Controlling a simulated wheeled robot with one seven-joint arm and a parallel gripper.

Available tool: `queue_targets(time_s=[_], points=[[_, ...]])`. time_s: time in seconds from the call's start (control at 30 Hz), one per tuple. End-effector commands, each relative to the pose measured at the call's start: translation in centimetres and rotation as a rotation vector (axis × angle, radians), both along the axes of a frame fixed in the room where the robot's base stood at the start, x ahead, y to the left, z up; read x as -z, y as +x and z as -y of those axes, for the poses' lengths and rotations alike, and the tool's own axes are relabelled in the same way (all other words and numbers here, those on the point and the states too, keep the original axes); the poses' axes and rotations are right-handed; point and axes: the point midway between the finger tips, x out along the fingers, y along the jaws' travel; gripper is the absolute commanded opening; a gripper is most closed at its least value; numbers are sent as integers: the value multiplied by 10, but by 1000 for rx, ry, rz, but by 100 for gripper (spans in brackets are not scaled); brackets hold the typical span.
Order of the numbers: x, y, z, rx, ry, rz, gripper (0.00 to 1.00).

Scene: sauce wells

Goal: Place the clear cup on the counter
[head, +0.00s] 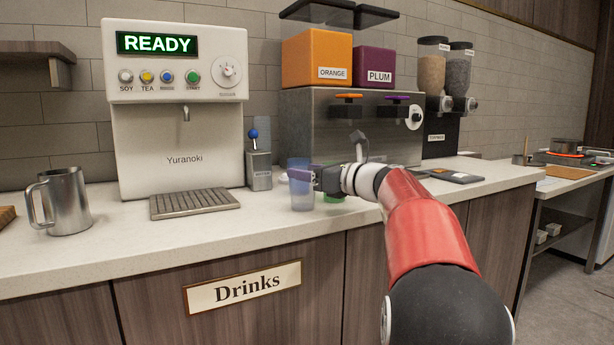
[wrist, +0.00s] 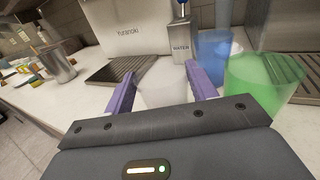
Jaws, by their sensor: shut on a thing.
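The clear cup (wrist: 163,88) is a pale see-through cup between the purple fingers of my gripper (wrist: 160,74) in the wrist view. My gripper is shut on it. In the head view my gripper (head: 301,175) is over the counter (head: 270,221), right of the grey dispenser. There a blue see-through cup (head: 301,198) shows around the fingers, and I cannot pick out the clear cup from it. Its base hides any gap, so I cannot tell whether the clear cup touches the counter.
In the wrist view the blue cup (wrist: 213,52) and a green cup (wrist: 262,84) stand close on the right. The water dispenser (head: 259,168), drip tray (head: 194,203) and metal mug (head: 66,203) are to the left. The counter front is clear.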

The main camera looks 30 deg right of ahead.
Motion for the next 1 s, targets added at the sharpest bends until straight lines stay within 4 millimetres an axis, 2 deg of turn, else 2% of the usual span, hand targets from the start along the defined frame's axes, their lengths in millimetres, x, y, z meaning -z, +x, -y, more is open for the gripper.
queue_targets(time_s=[0.07, 0.1, 0.27, 0.57, 0.67, 1.0], points=[[1, 0, 0, 0, 0, 0, 31], [2, 0, 0, 0, 0, 0, 58], [1, 0, 0, 0, 0, 0, 79], [-1, 0, 0, 0, 0, 0, 79], [0, -7, 4, 3, 0, 0, 79], [0, -69, 32, 4, -1, 0, 79]])
